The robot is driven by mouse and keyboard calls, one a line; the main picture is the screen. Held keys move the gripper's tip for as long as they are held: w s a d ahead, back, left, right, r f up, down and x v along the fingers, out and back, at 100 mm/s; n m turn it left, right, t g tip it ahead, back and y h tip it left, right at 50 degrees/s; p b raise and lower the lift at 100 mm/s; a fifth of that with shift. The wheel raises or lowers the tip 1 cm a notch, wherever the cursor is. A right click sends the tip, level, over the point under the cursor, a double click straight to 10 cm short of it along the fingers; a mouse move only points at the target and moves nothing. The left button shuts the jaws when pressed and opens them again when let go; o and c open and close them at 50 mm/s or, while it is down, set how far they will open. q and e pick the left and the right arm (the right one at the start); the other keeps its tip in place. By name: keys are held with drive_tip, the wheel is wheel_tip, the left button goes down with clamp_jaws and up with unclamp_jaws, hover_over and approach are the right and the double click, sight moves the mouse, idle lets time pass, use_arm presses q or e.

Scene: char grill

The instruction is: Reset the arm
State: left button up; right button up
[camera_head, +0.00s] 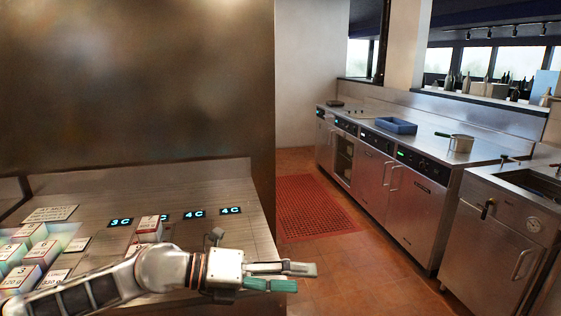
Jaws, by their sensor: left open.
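My left arm comes in from the lower left, and my left gripper (300,277) points to the right, past the right edge of the near steel counter (255,228). Its two fingers, one grey and one green-padded, stand apart with nothing between them, so it is open and empty. My right gripper is not in this view.
Several white boxes with red print (42,252) stand at the counter's left, and one box (150,229) stands behind my arm. Across the tiled floor (345,270) with a red mat (312,206), a steel kitchen line holds a blue tray (397,126) and a pot (461,143).

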use_arm(q)
wheel_tip(320, 180, up, 6)
drive_tip(key=s+d+n+t+h, duration=0.2)
drive_tip(key=d+n+h, duration=0.1)
drive_tip(key=h, duration=0.1)
drive_tip(key=w+a+r+n+t+y, duration=0.1)
drive_tip(key=w+a+r+n+t, duration=0.2)
drive_tip(key=a+r+n+t, duration=0.45)
drive_tip(key=w+a+f+n+t+y, duration=0.3)
drive_tip(key=a+f+n+t+y, duration=0.4)
drive_tip(key=a+f+n+y, duration=0.75)
drive_tip(key=s+a+f+n+g+y, duration=0.75)
drive_tip(key=s+a+f, duration=0.35)
drive_tip(key=a+f, duration=0.45)
drive_tip(key=s+a+f+g, duration=0.2)
drive_tip(key=s+f, duration=0.2)
drive_tip(key=s, duration=0.2)
drive_tip(key=s+a+f+g, duration=0.3)
drive_tip(key=s+f, duration=0.1)
drive_tip(key=s, duration=0.2)
drive_tip(key=w+d+f+n+t+h, duration=0.2)
drive_tip(key=d+f+t+h, duration=0.2)
drive_tip(key=d+f, duration=1)
drive_tip(key=d+h, duration=0.2)
drive_tip(key=h, duration=0.1)
drive_tip(key=shift+d+n, duration=0.35)
drive_tip(key=shift+d, duration=0.05)
